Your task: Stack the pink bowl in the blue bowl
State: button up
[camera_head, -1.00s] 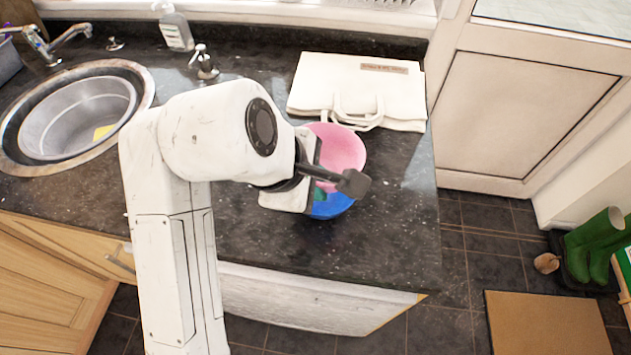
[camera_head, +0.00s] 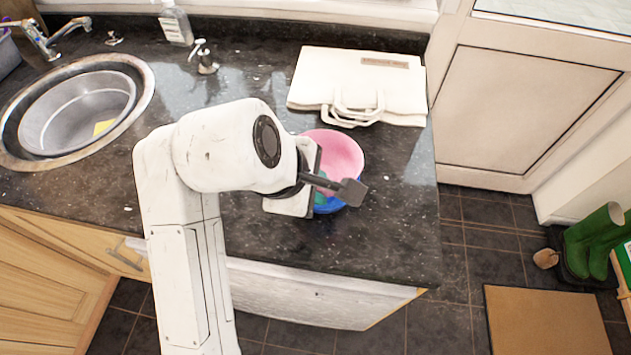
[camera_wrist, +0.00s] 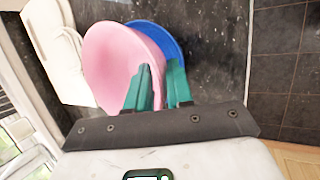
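The pink bowl (camera_head: 340,151) is at my gripper, over the blue bowl (camera_head: 351,199) on the dark counter. In the wrist view, the pink bowl (camera_wrist: 112,55) covers much of the blue bowl (camera_wrist: 160,37), whose rim shows to its upper right. My gripper (camera_wrist: 160,72) has its teal fingers on either side of the pink bowl's near wall and is shut on it. In the head view, my wrist hides part of both bowls. The pink bowl overlaps the blue one closely; whether its base touches inside is hidden.
A white folded bag (camera_head: 350,80) lies just behind the bowls. A sink (camera_head: 75,110) with a tap is at the left, and a soap bottle (camera_head: 176,22) stands at the back. The counter's right edge is near; its front right area is clear.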

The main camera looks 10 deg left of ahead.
jog(key=o, duration=0.4)
jog(key=shift+r, duration=0.1)
jog(key=shift+r, duration=0.2)
jog(key=v, duration=1.2)
jog(key=shift+r, duration=0.35)
jog(key=shift+w, duration=0.1)
